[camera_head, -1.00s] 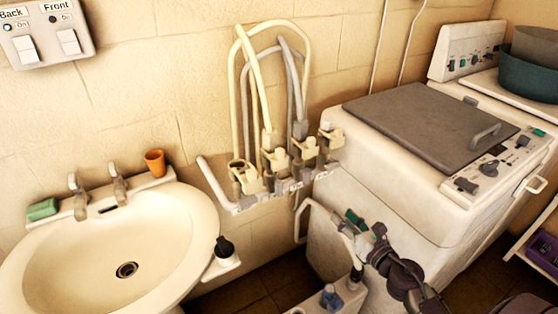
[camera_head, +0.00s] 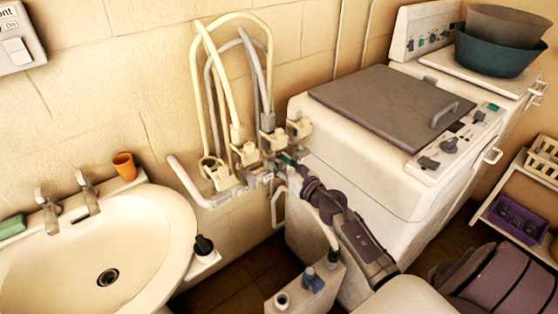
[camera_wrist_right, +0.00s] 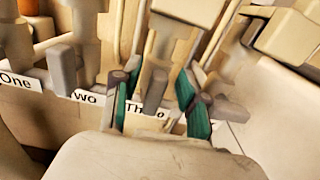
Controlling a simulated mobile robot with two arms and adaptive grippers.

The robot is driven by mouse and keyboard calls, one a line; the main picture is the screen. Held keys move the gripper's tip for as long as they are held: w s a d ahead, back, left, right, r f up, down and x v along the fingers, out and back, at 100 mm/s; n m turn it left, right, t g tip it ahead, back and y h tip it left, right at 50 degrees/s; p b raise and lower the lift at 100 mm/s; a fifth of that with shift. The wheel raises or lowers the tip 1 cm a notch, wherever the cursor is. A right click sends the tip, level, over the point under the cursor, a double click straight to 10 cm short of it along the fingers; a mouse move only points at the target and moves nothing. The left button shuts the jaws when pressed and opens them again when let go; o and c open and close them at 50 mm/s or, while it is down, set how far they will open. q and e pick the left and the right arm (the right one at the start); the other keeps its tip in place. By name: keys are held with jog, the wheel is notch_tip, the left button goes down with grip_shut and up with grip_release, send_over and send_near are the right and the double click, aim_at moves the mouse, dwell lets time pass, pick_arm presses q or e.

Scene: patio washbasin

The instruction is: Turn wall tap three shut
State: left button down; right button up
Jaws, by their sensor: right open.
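Wall tap three (camera_head: 272,141) is a cream tap with a grey lever, on the white wall rail beside the washing machine. In the right wrist view its grey lever (camera_wrist_right: 155,90) stands upright just above the partly covered "Three" label (camera_wrist_right: 145,112). My right gripper (camera_head: 287,161) is at the rail by this tap. In the right wrist view the open gripper (camera_wrist_right: 156,106) has a green-padded finger on each side of the lever, with gaps showing. My left gripper is not in view.
Taps one (camera_head: 218,178) and two (camera_head: 243,155) are close on the left, and another tap (camera_head: 299,127) is on the right. Hoses (camera_head: 228,80) loop above. The washing machine (camera_head: 350,170) stands close on the right, the basin (camera_head: 130,235) on the left.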

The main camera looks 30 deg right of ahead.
jog(key=shift+w, duration=0.4)
grip_shut()
